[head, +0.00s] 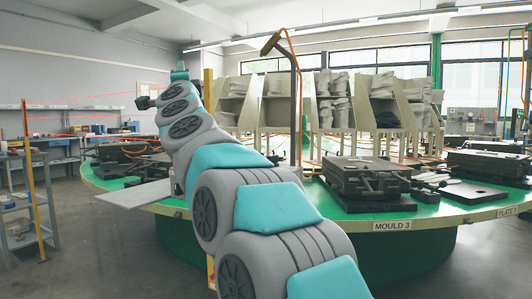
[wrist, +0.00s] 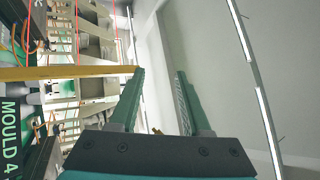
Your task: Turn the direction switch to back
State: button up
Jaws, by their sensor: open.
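I cannot make out the direction switch in either view. My gripper (wrist: 159,78) shows in the wrist view with its two green fingers apart and nothing between them. Its tips point at a plain grey wall. In the head view my arm reaches up and away to the left, and its far end is too small to show the fingers. A yellow post (wrist: 65,73) lies across the left of the wrist view, its end close to the left fingertip; I cannot tell whether they touch. A yellow post (head: 208,92) also stands behind my arm in the head view.
A round green carousel table (head: 465,205) carries dark moulds (head: 365,178) and racks (head: 330,105) of pale insoles. A grey plate (head: 135,194) juts from its left edge. Another yellow post (head: 33,190) and a shelf cart (head: 20,205) stand left. Floor between is clear.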

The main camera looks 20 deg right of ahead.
jog(key=d+r+m+g+h, duration=0.2)
jog(key=d+r+m+h, duration=0.3)
jog(key=d+m+h, duration=0.45)
jog(key=m+g+h+p, duration=0.3)
jog(key=m+g+h, duration=0.2)
jog(key=m+g, duration=1.15)
send_over(268, 157)
jog(key=s+a, duration=0.3)
jog(key=a, duration=0.1)
notch_tip(268, 157, down, 12)
jog(key=m+t, duration=0.3)
jog(key=a+f+m+g+y, duration=0.1)
jog(key=f, duration=0.2)
jog(key=a+f+y, duration=0.1)
jog(key=f, duration=0.3)
jog(key=a+f+m+g+y, duration=0.1)
jog(key=f+y, duration=0.1)
jog(key=f, duration=0.2)
jog(key=shift+f+m+g, duration=0.15)
jog(key=shift+m+g, duration=0.15)
jog(key=shift+g, duration=0.05)
jog(key=x, duration=0.7)
jog(key=shift+w+d+f, duration=0.1)
jog(key=shift+w+d, duration=0.05)
jog(key=shift+d, duration=0.2)
grip_shut()
